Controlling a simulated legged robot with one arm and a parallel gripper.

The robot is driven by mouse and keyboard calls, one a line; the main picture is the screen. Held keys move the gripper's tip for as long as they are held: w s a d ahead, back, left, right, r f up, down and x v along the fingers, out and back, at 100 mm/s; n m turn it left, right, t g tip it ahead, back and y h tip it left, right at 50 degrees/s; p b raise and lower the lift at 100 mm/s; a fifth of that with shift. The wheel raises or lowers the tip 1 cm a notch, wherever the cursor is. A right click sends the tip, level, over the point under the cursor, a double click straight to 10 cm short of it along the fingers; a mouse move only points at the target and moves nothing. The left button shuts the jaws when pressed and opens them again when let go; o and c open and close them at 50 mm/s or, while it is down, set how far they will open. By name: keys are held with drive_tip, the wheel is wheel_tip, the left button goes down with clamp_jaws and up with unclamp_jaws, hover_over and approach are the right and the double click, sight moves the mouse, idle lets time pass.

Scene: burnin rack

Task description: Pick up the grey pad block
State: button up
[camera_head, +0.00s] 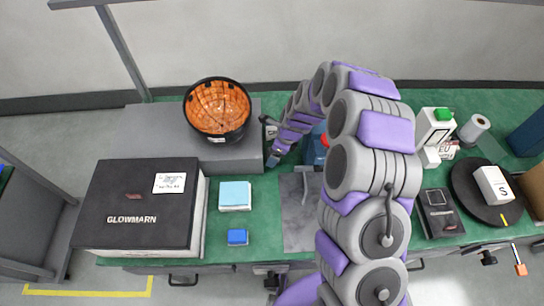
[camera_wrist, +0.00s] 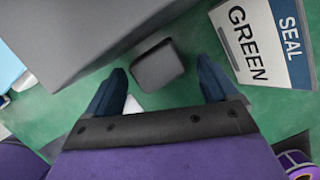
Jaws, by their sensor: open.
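The grey pad block (camera_wrist: 158,62) is a small dark grey block with rounded edges on the green surface in the wrist view. My gripper (camera_wrist: 161,68) is open, with its two dark blue fingers on either side of the block's near end in the picture. The block lies mostly beyond the fingertips, and I cannot tell whether they touch it. In the head view my gripper (camera_head: 273,160) is beside the right end of the grey platform. I cannot make out the block surely there.
The grey platform (camera_head: 145,121) carries a black bowl (camera_head: 218,108) with an orange inside. In the wrist view the platform (camera_wrist: 75,40) is close on the left and a GREEN SEAL box (camera_wrist: 245,45) on the right. A black GLOWMARN box (camera_head: 135,215) stands front left.

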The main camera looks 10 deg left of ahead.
drive_tip(key=shift+x, duration=0.95)
drive_tip(key=shift+c, duration=0.4)
drive_tip(key=c, duration=0.7)
wheel_tip(320, 180, up, 18)
drive_tip(key=p, duration=0.4)
